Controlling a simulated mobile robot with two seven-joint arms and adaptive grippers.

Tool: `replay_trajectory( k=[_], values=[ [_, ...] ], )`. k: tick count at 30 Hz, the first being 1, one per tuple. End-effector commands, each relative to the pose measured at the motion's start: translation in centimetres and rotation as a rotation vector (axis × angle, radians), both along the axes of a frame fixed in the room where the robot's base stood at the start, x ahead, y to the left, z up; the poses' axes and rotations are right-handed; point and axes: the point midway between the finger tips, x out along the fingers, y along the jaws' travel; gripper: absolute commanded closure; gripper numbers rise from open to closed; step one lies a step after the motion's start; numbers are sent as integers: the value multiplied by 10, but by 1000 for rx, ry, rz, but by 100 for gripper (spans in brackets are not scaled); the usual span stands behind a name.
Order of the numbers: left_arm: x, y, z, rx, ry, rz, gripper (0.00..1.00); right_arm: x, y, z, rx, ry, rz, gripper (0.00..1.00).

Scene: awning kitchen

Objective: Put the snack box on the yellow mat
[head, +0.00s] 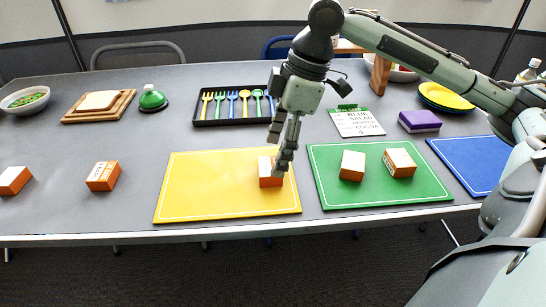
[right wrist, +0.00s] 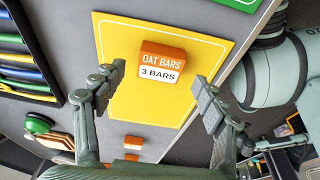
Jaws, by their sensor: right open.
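An orange-and-white snack box (head: 265,171) rests on the yellow mat (head: 205,190), towards the mat's right edge. In the right wrist view this box (right wrist: 161,64) reads "OAT BARS 3 BARS" and lies flat on the mat (right wrist: 135,102). My right gripper (head: 281,160) is right by the box in the head view and partly covers it. In the right wrist view the gripper's fingers (right wrist: 160,85) are spread wide, with the box beyond and between the tips and a gap on either side.
Two similar boxes (head: 352,165) (head: 399,162) sit on the green mat (head: 380,190). Two more (head: 103,176) (head: 14,180) stand on the bare table at left. A blue mat (head: 468,165) is at right.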

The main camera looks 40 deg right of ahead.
Motion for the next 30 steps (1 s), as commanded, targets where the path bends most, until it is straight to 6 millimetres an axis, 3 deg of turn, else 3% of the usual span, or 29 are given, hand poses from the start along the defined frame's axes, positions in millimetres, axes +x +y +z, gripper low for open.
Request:
replay_trajectory(
  k=[1, 6, 12, 30],
  values=[
    [1, 0, -4, -3, 5, 0, 29, 0, -3, 15, -1, -5, -1, 29],
    [4, -1, -20, -12, 12, -2, 29, -6, -11, 50, 0, -4, -1, 29],
    [4, -2, -36, -20, 18, -3, 29, -10, -18, 77, 1, -2, -1, 29],
    [4, -2, -41, -23, 20, -4, 29, -12, -20, 85, 1, -1, 0, 29]
  ],
)
